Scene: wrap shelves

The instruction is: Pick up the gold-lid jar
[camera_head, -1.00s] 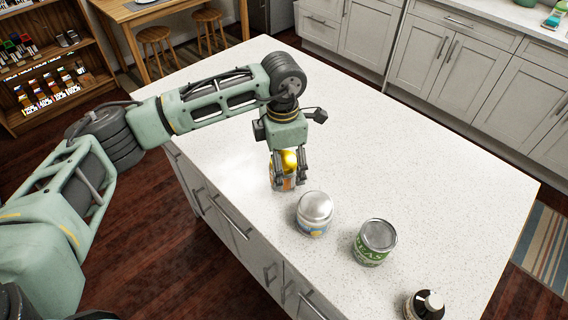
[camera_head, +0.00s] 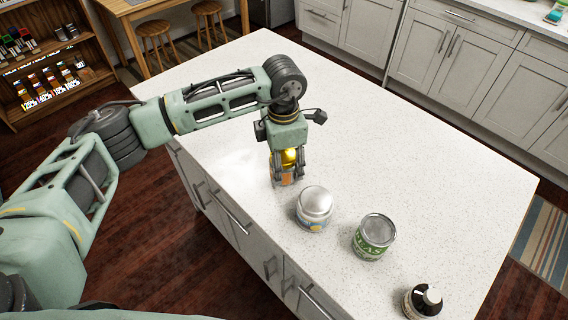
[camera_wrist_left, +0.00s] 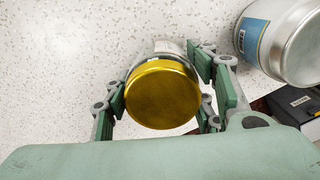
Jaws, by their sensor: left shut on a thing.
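The gold-lid jar (camera_head: 285,178) stands on the white speckled island near its left edge, under my left gripper. Its gold lid (camera_wrist_left: 163,94) fills the middle of the left wrist view, with a finger pad on each side. My left gripper (camera_head: 287,180) points down and is shut on the jar, its fingers hiding part of the jar's sides. In the left wrist view the left gripper (camera_wrist_left: 162,105) has the jar between its green pads. The jar looks upright. Whether its base still touches the counter I cannot tell. My right gripper is not in view.
A silver-lid jar (camera_head: 314,208) stands close to the right of the gold-lid jar and also shows in the left wrist view (camera_wrist_left: 280,40). The island top (camera_head: 400,140) behind is clear.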

